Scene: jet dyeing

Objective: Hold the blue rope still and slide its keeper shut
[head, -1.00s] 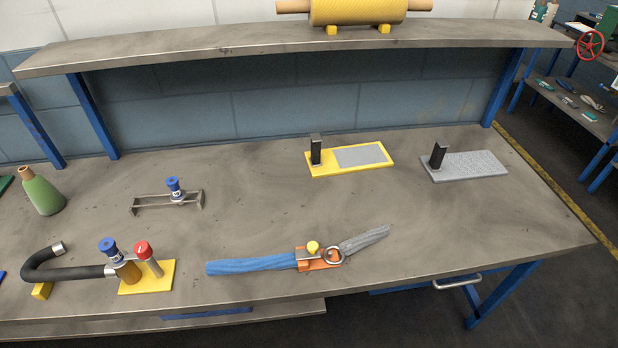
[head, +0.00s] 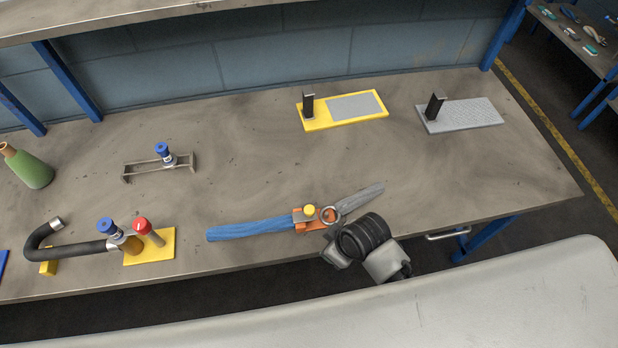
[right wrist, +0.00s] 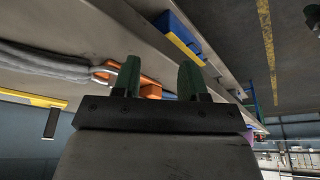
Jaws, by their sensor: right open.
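The blue rope (head: 250,229) lies on the bench in the head view. Its right end meets an orange block (head: 303,227) with a yellow knob (head: 309,210) and a metal ring (head: 329,214). Grey strands (head: 361,197) run on from the ring to the upper right. I cannot tell whether the keeper is shut. My right gripper (right wrist: 159,78) is open, its two green fingers apart with nothing held. In the head view its dark wrist is just right of and below the ring; the fingertips are hidden there. The orange block (right wrist: 150,90) shows beyond the fingers. My left gripper is out of view.
A yellow plate with a red knob (head: 142,224) and a black hose (head: 75,252) are to the left. A metal frame with a blue knob (head: 163,150) stands behind. Yellow (head: 345,108) and grey (head: 462,114) plates lie at the back. The bench middle is clear.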

